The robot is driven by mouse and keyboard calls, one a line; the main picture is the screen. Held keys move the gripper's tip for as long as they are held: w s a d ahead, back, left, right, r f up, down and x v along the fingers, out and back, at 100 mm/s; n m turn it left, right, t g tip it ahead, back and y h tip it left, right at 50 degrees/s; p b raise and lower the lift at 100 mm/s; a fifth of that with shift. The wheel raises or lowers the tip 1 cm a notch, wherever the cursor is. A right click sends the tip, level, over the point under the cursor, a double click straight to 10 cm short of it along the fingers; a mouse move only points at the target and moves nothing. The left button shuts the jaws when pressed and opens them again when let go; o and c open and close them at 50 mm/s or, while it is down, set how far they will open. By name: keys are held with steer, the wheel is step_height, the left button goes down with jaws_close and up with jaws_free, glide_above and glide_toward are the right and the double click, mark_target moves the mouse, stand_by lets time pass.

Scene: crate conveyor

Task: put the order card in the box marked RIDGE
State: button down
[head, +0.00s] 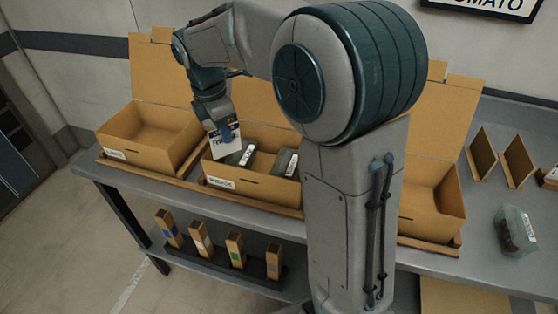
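My gripper (225,133) is above the left end of the middle cardboard box (253,188) and appears shut on the order card (219,146), a white card with dark print. The card hangs tilted near the box's left wall; whether it touches the wall I cannot tell. The middle box is open and holds two dark packs (286,163) with white labels. A left open box (146,158) looks empty. A right open box (436,216) is partly hidden by my arm. White labels show on the left and middle boxes, too small to read, so I cannot tell which is RIDGE.
The boxes stand on a grey table (345,248) with raised lids behind them. A clear tub (517,231) and upright cardboard pieces (482,155) are at the right. A low shelf holds several narrow cartons (202,241). My arm hides the table's middle.

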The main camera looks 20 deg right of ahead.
steer(key=d+n+t+p, duration=0.1)
steer(key=d+n+p, duration=0.7)
steer(key=d, duration=0.1)
steer(key=shift+y, duration=0.3)
steer(key=f, duration=1)
steer(key=shift+w+a+f, duration=0.1)
steer(key=shift+w+f, duration=0.3)
steer(key=shift+f, duration=0.1)
steer(key=shift+f, duration=0.1)
steer(key=c, duration=2.1)
jaws_free()
steer(key=shift+f, duration=0.1)
steer(key=o, duration=0.5)
steer(key=shift+c, duration=0.2)
